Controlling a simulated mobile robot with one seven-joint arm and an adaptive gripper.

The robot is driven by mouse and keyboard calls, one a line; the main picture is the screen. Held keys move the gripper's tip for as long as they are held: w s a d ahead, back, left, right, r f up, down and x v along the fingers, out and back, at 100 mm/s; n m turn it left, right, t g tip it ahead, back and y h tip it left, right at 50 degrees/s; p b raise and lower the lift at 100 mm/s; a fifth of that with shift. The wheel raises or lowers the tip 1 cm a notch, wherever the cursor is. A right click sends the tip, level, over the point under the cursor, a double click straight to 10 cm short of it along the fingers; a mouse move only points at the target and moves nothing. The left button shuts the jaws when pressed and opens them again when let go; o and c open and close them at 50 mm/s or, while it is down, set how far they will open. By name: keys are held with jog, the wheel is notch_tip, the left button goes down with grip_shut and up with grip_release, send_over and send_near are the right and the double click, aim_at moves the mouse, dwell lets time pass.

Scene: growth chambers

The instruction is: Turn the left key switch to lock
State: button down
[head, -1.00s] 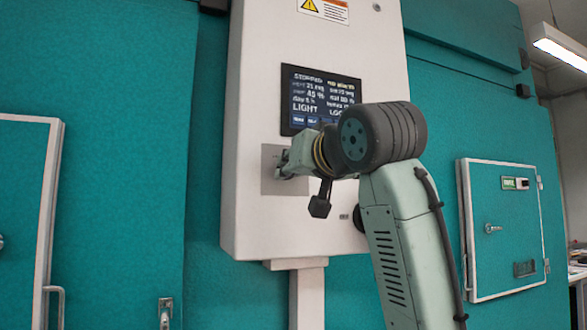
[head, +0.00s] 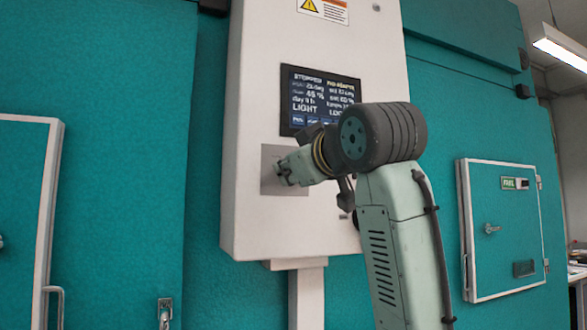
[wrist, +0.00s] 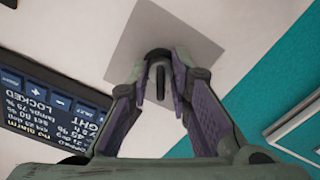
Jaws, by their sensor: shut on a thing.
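The key switch (wrist: 159,82) shows in the wrist view as a dark round part with a narrow key, in front of a square grey plate (wrist: 185,25). My gripper (wrist: 158,68) has its two fingertips closed in on either side of the key. In the head view my gripper (head: 282,172) reaches the same grey plate (head: 268,185), below the screen on the white control cabinet. There the fingers hide the key switch. The position mark of the key cannot be read.
The dark screen (head: 320,98) is just above my gripper and also shows in the wrist view (wrist: 52,105), with a word like LOCKED. The white cabinet (head: 255,225) stands before teal chamber walls. A small white-framed door (head: 505,230) is at the right.

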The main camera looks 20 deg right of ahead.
jog(key=shift+f, duration=0.1)
dwell(0.3)
jog(key=c, duration=1.8)
grip_release()
jog(key=shift+s, duration=0.15)
jog(key=s, duration=1.1)
jog(key=shift+s+d, duration=0.15)
jog(key=shift+s, duration=0.25)
jog(key=shift+w, duration=0.1)
